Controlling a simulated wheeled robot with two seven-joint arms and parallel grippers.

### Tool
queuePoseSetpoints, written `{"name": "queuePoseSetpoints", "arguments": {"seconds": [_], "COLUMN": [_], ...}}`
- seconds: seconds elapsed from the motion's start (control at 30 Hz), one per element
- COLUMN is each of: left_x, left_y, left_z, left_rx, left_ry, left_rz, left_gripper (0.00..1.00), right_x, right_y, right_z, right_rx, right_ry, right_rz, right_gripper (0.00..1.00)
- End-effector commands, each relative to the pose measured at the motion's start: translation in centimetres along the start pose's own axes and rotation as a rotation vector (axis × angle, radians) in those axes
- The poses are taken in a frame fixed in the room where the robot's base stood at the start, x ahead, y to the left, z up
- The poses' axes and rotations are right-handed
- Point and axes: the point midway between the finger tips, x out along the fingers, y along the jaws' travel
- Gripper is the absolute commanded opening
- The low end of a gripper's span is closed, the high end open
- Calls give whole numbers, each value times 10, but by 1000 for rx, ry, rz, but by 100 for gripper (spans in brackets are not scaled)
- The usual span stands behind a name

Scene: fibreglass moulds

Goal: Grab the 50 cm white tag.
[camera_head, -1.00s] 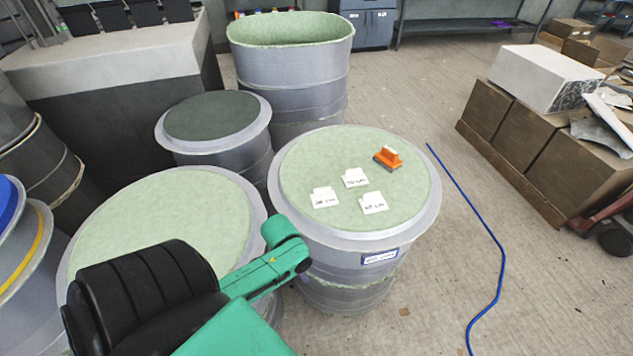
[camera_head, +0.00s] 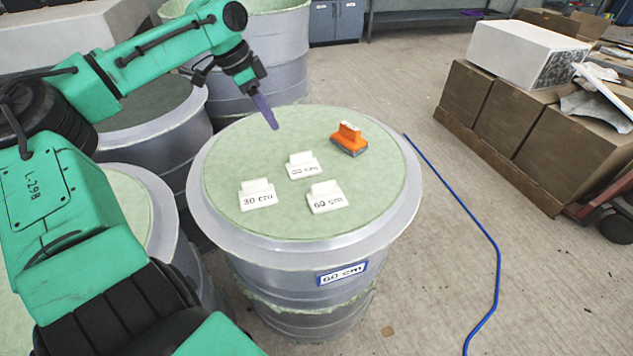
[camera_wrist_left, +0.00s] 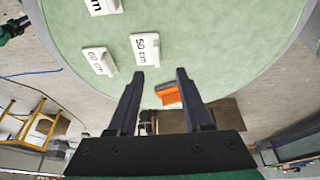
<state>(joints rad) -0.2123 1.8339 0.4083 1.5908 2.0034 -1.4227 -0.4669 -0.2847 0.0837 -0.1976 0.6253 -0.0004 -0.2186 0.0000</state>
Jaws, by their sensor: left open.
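The 50 cm white tag (camera_head: 303,165) lies on the pale green top of the round mould (camera_head: 235,190), behind two other white tags. It is read clearly in the left wrist view (camera_wrist_left: 146,49), in front of the fingers. The 30 cm tag (camera_head: 257,195) is at front left and the 60 cm tag (camera_head: 326,197) at front right; the latter also shows in the left wrist view (camera_wrist_left: 99,61). My left gripper (camera_head: 265,112) is above the far edge of the mould top, open and empty, apart from the tags. My right gripper is not seen.
An orange-handled tool (camera_head: 349,138) lies on the mould top, right of the 50 cm tag. A taller mould (camera_head: 285,50) stands behind. A blue hose (camera_head: 468,218) lies on the floor at right, beside brown boxes (camera_head: 505,115). The floor between is clear.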

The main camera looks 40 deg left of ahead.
Motion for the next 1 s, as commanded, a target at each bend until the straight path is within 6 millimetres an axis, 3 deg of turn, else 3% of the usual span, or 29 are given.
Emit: {"name": "queuePoseSetpoints", "arguments": {"seconds": [0.03, 0.17, 0.4, 0.5, 0.8, 1.0], "left_x": [2, 11, 72, 84, 135, 137], "left_y": [1, 4, 4, 4, 6, 6], "left_z": [-5, -11, -13, -14, -16, -17], "left_rx": [9, 14, 14, 13, 12, 12], "left_ry": [17, 27, 23, 25, 24, 28], "left_rz": [-5, 2, 1, 2, 2, 0], "left_gripper": [50, 50, 50, 50, 50, 50], "right_x": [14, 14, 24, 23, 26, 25], "right_y": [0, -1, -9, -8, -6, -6], "right_z": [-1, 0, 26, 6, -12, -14], "right_rx": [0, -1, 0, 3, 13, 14], "right_ry": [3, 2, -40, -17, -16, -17], "right_rz": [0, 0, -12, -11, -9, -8], "right_gripper": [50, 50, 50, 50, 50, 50]}}
